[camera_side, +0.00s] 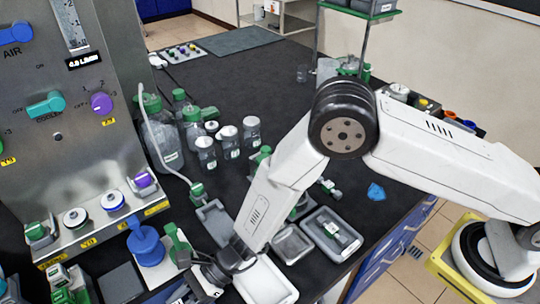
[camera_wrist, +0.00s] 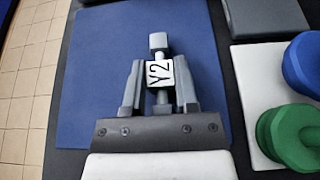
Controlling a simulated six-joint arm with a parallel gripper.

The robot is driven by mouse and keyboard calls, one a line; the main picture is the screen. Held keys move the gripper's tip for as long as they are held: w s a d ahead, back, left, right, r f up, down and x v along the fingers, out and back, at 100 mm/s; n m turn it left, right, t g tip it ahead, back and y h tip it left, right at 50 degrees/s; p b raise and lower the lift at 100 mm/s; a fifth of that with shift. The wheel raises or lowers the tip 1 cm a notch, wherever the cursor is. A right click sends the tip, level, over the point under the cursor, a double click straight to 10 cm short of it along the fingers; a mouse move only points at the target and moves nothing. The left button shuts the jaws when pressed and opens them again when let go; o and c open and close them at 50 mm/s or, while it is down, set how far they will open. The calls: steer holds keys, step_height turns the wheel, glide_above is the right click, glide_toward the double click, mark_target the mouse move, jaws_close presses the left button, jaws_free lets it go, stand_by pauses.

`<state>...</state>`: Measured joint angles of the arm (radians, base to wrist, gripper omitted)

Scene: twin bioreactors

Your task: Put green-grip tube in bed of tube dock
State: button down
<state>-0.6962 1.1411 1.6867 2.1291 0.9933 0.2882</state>
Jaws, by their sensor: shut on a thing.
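A clear hose loops down from the green-capped bottles and ends in a green grip (camera_side: 197,190), the green-grip tube. Its end lies at the upper end of a long grey tray (camera_side: 222,228), which looks like the tube dock; I cannot tell whether it sits in the bed. My gripper (camera_side: 203,283) is low in the side view, apart from that grip. In the wrist view my gripper (camera_wrist: 159,88) is shut on a small connector (camera_wrist: 158,41) with a white block marked Y2 and a grey end, above a blue mat (camera_wrist: 100,60).
A blue knob (camera_side: 146,246) and a green knob (camera_side: 178,243) stand on a white plate beside my gripper. The steel panel (camera_side: 85,120) rises at left. Glass bottles (camera_side: 206,150) stand behind the trays. A grey tray (camera_side: 331,234) holds another connector.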

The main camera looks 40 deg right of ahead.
steer(key=shift+c, duration=1.9)
jaws_free()
steer(key=shift+d+r, duration=0.1)
steer(key=shift+r, duration=0.05)
steer(key=shift+d+r, duration=0.3)
steer(key=shift+d, duration=0.35)
steer(key=v, duration=0.3)
steer(key=shift+d+r, duration=0.1)
steer(key=shift+d, duration=0.2)
step_height(320, 180, up, 5)
steer(key=shift+a, duration=0.15)
steer(key=shift+r, duration=0.9)
